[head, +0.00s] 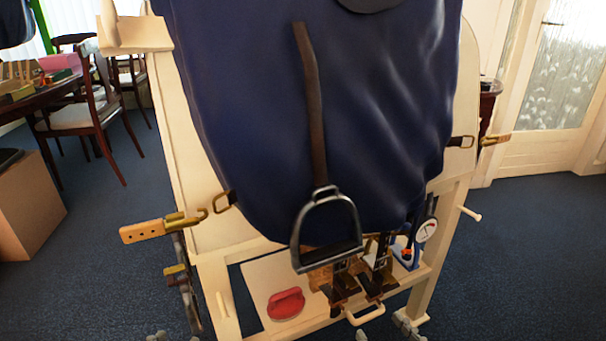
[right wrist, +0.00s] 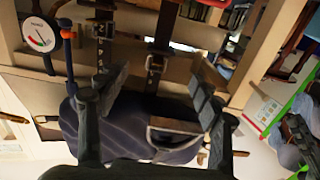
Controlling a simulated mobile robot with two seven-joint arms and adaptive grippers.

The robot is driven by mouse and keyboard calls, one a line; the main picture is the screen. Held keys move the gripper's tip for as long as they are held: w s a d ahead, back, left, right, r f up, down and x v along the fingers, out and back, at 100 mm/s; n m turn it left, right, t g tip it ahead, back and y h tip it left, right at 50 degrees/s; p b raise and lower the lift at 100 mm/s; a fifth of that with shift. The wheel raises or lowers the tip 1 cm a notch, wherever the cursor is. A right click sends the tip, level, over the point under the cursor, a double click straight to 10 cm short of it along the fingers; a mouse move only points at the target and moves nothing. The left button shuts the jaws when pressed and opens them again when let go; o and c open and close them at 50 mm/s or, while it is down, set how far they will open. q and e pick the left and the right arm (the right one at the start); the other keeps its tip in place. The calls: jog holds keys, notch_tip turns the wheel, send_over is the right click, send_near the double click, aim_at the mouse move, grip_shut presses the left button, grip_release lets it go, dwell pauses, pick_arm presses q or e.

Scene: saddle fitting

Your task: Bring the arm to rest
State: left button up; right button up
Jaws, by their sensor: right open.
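My right gripper (head: 385,331) shows only its fingertips at the bottom edge of the head view. In the right wrist view its two fingers (right wrist: 160,98) stand wide apart with nothing held between them. Beyond them are two hanging buckled straps (right wrist: 157,60) and a stirrup. The metal stirrup (head: 327,232) hangs on a brown leather (head: 312,110) in front of the navy cover (head: 370,100). Small grey tips at the bottom left (head: 172,337) look like my left gripper; most of it is out of frame.
A cream wooden stand (head: 207,285) carries the cover. Tan straps with hooks (head: 155,229) stick out at the sides. Chairs (head: 85,110) stand at left; blue carpet is clear at right.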

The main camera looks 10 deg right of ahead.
pick_arm(q)
jog(key=s+a+f+g+y+p, duration=0.1)
jog(key=s+a+f+g+p, duration=0.2)
jog(key=f, duration=0.5)
jog(key=s+a+f+n+g+y+p, duration=0.1)
jog(key=s+a+f+g+y+p, duration=0.1)
jog(key=s+a+f+g+p, duration=0.2)
jog(key=s+a+f+g, duration=0.1)
jog(key=s+a+f, duration=0.2)
jog(key=f, duration=0.1)
jog(key=shift+a+f, duration=0.25)
jog(key=shift+f, duration=0.1)
pick_arm(e)
jog(key=s+d+f+m+g+h, duration=0.1)
jog(key=s+d+f+g+h, duration=0.2)
jog(key=s+g, duration=0.3)
jog(key=s+d+f+m+g+h, duration=0.1)
jog(key=s+d+f+g+h, duration=0.2)
jog(key=s+f+g, duration=0.2)
jog(key=s+g, duration=0.2)
jog(key=shift+s+f+g+h, duration=0.15)
jog(key=shift+g+h, duration=0.25)
